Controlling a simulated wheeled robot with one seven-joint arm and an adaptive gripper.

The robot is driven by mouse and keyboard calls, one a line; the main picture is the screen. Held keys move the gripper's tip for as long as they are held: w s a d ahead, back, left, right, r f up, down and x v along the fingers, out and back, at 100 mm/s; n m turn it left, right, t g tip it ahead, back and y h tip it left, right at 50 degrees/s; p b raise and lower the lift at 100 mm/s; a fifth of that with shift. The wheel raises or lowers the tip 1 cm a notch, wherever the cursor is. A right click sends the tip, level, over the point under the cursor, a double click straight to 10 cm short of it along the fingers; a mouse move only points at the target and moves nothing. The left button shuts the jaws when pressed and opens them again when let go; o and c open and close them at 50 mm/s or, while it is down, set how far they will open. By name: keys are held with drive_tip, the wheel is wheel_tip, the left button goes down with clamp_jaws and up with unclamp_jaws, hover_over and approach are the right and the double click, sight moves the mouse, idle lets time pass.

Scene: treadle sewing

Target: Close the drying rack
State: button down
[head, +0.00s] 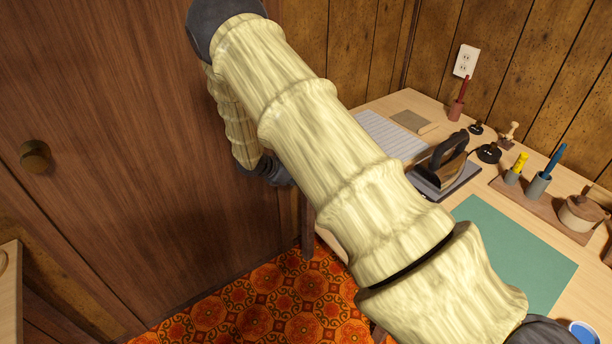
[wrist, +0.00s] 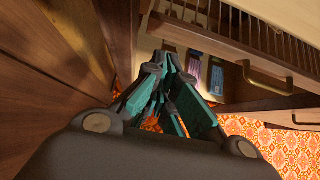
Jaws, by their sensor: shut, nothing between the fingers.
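A row of thin wooden rods (wrist: 225,22), which looks like the drying rack, shows at the top right of the wrist view. A wooden bar (wrist: 215,45) runs along its front with a brass handle (wrist: 272,82) on it.
A brown wooden door or panel with a round knob (head: 36,156) stands close at the left. The worktable on the right holds an iron (head: 441,162), a green mat (head: 520,255) and small tools. Purple cloth (wrist: 193,70) hangs beyond the gripper. Orange patterned carpet (head: 290,300) covers the floor.

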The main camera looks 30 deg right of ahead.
drive_tip(key=v, duration=0.8)
drive_tip(key=shift+r, duration=0.25)
drive_tip(key=s+a+f+m+g+y+p, duration=0.1)
drive_tip(key=s+a+f+m+y, duration=0.25)
drive_tip(key=s+f, duration=0.4)
drive_tip(key=s+a+f+m+g+y+p, duration=0.15)
drive_tip(key=s+a+f, duration=0.25)
drive_tip(key=s, duration=0.7)
drive_tip(key=s+a+f+m+y+p, duration=0.2)
drive_tip(key=s+a+f+m+y, duration=0.15)
drive_tip(key=s+f, duration=0.4)
drive_tip(key=s+a+r+m+t+p, duration=0.1)
drive_tip(key=s+m, duration=0.4)
drive_tip(key=s, duration=0.5)
drive_tip(key=s+a+r+m+t+p, duration=0.1)
drive_tip(key=s+m, duration=0.4)
drive_tip(key=s, duration=0.5)
wheel_tip(320, 180, up, 2)
drive_tip(key=shift+s+a+r+m+y+p, duration=0.15)
drive_tip(key=shift+s+a+m+y+p, duration=0.25)
drive_tip(key=shift+p, duration=0.35)
